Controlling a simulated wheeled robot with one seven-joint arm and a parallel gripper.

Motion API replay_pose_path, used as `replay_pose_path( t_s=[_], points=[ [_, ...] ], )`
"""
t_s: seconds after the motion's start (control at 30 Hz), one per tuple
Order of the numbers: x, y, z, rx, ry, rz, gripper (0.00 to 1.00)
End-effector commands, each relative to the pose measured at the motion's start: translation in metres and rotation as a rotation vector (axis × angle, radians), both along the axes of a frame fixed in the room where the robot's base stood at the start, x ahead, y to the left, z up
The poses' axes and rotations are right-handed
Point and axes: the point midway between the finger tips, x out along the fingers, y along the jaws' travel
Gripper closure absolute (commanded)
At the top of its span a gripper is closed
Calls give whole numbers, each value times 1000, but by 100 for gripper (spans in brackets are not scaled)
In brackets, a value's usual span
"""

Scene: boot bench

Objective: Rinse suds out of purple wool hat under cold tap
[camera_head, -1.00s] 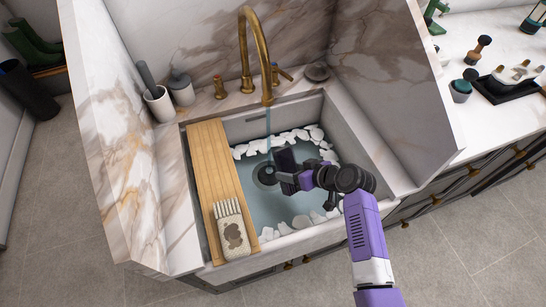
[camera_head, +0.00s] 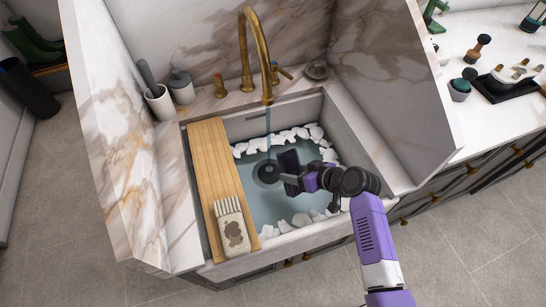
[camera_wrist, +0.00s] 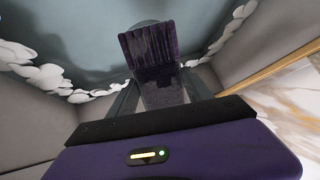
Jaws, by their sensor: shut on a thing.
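The purple wool hat (camera_wrist: 152,50) looks dark and ribbed in the wrist view, with its near end between the fingers. My gripper (camera_head: 297,178) is shut on the hat and holds it over the sink basin; the gripper also shows in the wrist view (camera_wrist: 165,95). In the head view the hat (camera_head: 288,161) is a small dark shape at the gripper's far end. The brass tap (camera_head: 252,50) arches over the sink, and a thin bluish stream (camera_head: 267,125) falls from it just left of the hat. I cannot tell whether the water touches the hat.
White suds (camera_head: 250,147) ring the basin of the sink (camera_head: 345,140). A wooden board (camera_head: 209,165) with a patterned knitted item (camera_head: 232,226) covers the left side. Marble walls stand left and right. A white cup (camera_head: 158,104) stands behind left.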

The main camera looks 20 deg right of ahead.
Motion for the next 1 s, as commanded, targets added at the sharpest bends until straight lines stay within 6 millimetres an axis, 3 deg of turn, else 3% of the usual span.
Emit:
replay_pose_path(
  t_s=[0.57,1.0],
  points=[
    [-1,-1,2,0,0,0,89],
    [-26,-16,27,-3,0,0,89]
  ],
)
